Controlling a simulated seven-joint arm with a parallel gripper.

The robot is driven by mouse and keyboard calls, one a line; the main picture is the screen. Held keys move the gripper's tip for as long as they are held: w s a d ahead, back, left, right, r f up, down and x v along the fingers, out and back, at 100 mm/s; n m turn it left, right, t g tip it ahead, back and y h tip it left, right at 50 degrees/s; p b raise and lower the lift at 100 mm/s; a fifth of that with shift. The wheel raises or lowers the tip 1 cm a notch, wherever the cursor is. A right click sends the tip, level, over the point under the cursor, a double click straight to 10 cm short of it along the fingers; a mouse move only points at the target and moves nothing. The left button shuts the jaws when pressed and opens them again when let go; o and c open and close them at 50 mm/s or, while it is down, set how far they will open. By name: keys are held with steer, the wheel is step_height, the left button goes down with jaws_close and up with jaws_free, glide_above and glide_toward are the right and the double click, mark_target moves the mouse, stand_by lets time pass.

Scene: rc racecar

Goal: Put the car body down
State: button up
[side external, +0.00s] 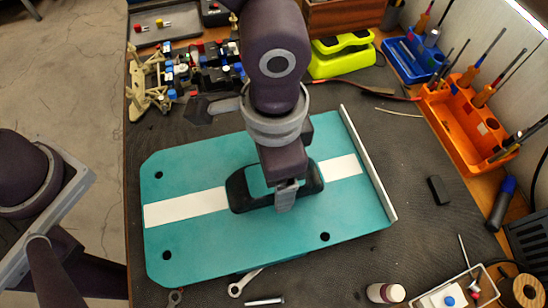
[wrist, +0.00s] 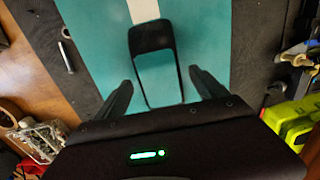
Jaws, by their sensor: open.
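The car body (side external: 200,165) is a large teal panel with a white stripe, corner holes, a black-framed cabin (side external: 312,177) and a pale strip along its right end. It lies roughly level over the dark work mat; whether it rests flat or is slightly raised, I cannot tell. My gripper (side external: 285,195) is over the cabin, pointing down. In the wrist view the car body (wrist: 105,50) fills the middle, and the open fingers of my gripper (wrist: 160,76) stand on either side of the black cabin frame (wrist: 151,37). Contact with the cabin is not clear.
A wrench (side external: 238,289) lies at the body's front edge. Car parts (side external: 210,65) and a yellow-green object (side external: 342,56) are behind. An orange tool holder (side external: 462,120) stands at right.

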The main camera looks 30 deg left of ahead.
step_height(320, 180, up, 11)
steer(key=w+a+r+n+t, duration=0.1)
steer(key=a+r+n, duration=0.1)
steer(key=a+r, duration=0.35)
steer(key=w+a+r+n+t, duration=0.1)
steer(key=a+r, duration=0.1)
steer(key=a, duration=0.7)
steer(key=s+a+n+t, duration=0.1)
steer(key=s+a+n, duration=0.2)
steer(key=a, duration=0.4)
steer(key=s+a+f+n+t, duration=0.1)
steer(key=s+a+n+t, duration=0.1)
steer(key=s+a, duration=0.4)
steer(key=shift+a+n+t, duration=0.3)
steer(key=shift+a+n, duration=0.2)
steer(key=shift+a, duration=0.3)
